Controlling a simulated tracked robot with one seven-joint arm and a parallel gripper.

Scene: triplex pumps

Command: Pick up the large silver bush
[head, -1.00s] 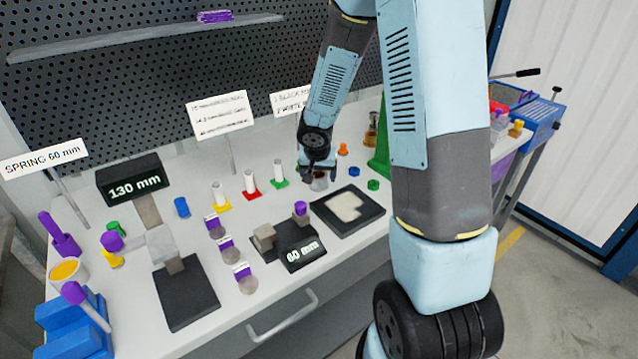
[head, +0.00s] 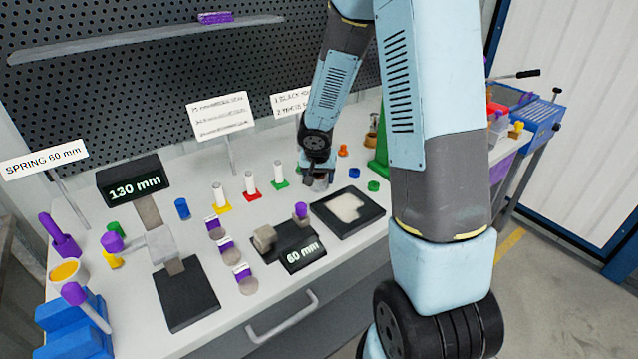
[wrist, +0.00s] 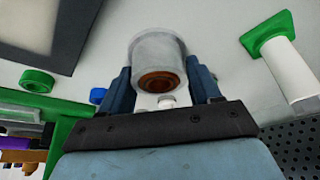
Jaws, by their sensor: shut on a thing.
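The large silver bush (wrist: 158,50) is a short grey-silver cylinder with a brown, ring-like centre on the end facing the wrist camera. My gripper (wrist: 162,80) is shut on it, with one blue finger on each side. In the head view my gripper (head: 318,174) points down over the bench, behind the dark framed tray. The bush (head: 320,185) shows there only as a small pale patch at the fingers, mostly hidden. I cannot tell whether it touches the bench or is just above it.
The dark tray (head: 325,215) with a pale inset lies just in front. White cylinders on coloured bases, including the green one (head: 279,183), stand to the left. Green (head: 373,186) and blue (head: 354,172) rings and a green stand (head: 379,158) are close on the right.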

